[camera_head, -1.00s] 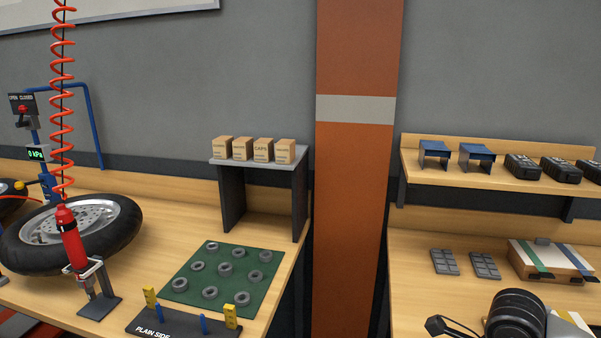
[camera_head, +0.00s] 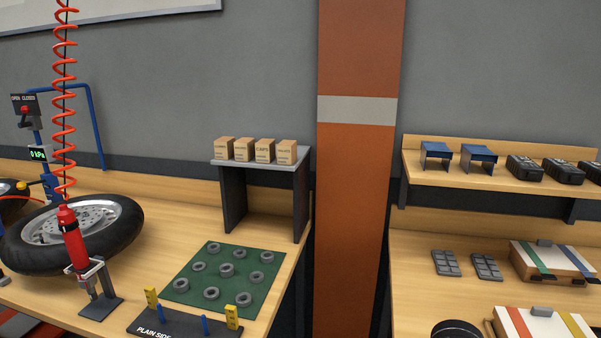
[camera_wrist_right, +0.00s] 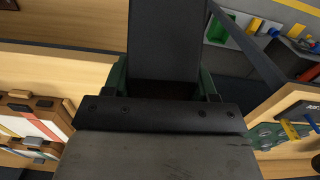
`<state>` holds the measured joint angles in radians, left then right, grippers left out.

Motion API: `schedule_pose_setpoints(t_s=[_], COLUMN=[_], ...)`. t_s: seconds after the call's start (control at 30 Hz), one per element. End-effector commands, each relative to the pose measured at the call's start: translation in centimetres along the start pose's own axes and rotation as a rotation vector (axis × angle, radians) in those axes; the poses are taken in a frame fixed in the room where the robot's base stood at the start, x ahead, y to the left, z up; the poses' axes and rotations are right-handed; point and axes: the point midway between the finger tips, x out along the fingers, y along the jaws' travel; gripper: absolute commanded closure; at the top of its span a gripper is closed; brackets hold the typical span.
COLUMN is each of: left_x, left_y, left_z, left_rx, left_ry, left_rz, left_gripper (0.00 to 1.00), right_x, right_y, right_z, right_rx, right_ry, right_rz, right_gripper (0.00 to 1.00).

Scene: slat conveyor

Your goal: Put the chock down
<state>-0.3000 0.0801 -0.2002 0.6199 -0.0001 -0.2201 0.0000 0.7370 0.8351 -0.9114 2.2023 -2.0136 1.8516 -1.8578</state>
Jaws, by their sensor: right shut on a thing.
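In the right wrist view a dark, flat-faced block, which I take to be the chock (camera_wrist_right: 165,38), stands out ahead of the gripper and runs up to the top edge. My right gripper (camera_wrist_right: 164,88) is shut on it, with green parts showing on both sides of its near end. The chock's far end is cut off and what lies under it is hidden, so I cannot tell whether it touches anything. Neither the chock nor a gripper's fingers show in the head view. My left gripper is in neither current view.
A wooden bench carries a wheel (camera_head: 80,235), a green mat (camera_head: 215,300) with several rings, and a small shelf (camera_head: 262,163) with boxes. Right of the orange pillar (camera_head: 355,190), another bench holds strapped cases (camera_head: 548,262) and grey pads (camera_head: 446,263). Bare wood lies between them.

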Motion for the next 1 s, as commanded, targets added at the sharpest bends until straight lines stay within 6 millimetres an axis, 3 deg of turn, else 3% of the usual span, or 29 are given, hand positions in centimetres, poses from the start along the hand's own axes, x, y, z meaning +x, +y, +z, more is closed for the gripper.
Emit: schedule_pose_setpoints(t_s=[0.2,0.77,0.87,1.0], left_x=[0.0,0.2,1.1,2.9], left_y=[0.0,0.1,0.4,2.0], left_z=[0.0,0.0,0.1,-0.2], left_rx=[0.000,-0.003,-0.017,-0.062], left_ry=[0.000,0.000,0.002,0.000], left_rz=[0.000,0.000,-0.002,-0.018], left_gripper=[0.57,0.57,0.57,0.57], right_x=[-0.1,0.1,-0.1,-0.5], right_y=[-0.6,-0.4,0.5,3.8], right_z=[0.2,0.1,-0.9,-4.3], right_rx=[-0.156,-0.154,-0.133,-0.078], right_ry=[0.007,0.004,0.007,0.006], right_rz=[0.001,0.001,0.010,0.023], right_gripper=[0.78,0.78,0.78,0.78])
